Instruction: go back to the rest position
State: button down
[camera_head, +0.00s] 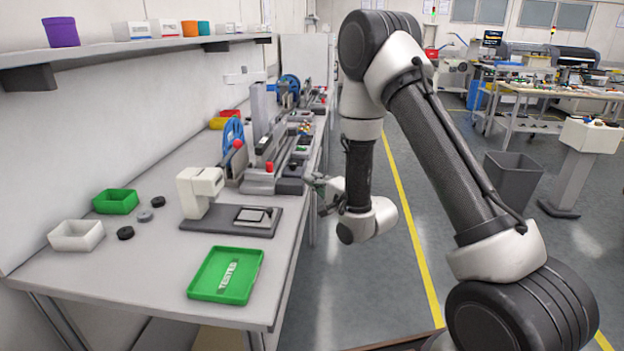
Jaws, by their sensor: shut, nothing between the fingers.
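My arm rises from the lower right of the head view and bends down at its elbow, with the wrist hanging low beside the right edge of the workbench (150,288). My gripper (312,182) points left toward the bench edge, near the row of feeders. It is small in this view and partly in front of the bench parts. The fingers look closed, and I see no object held in them.
On the bench stand a white device on a dark base (205,192), a green tray marked TESTED (203,288), a green bin (116,203) and a white bin (75,237). The grey floor (335,285) right of the bench is mostly clear. A dark waste bin (511,180) stands further right.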

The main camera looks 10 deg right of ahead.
jog(key=s+d+f+n+g+h, duration=0.25)
jog(key=f+n+g, duration=0.3)
jog(key=f, duration=0.65)
jog(key=s+d+f+n+g+h, duration=0.1)
jog(key=s+d+n+g+h, duration=0.4)
jog(key=s, duration=0.5)
jog(key=s+d+r, duration=0.4)
jog(key=s+r, duration=0.4)
jog(key=r, duration=0.2)
jog(key=s+d+r+n, duration=0.1)
jog(key=s+d+r, duration=0.3)
jog(key=s+r, duration=0.5)
jog(key=s+d+r+n+g, duration=0.1)
jog(key=s+d+r, duration=0.3)
jog(key=s+r, duration=0.4)
notch_tip(320, 180, up, 4)
jog(key=shift+s+h, duration=0.2)
jog(key=shift+h, duration=0.15)
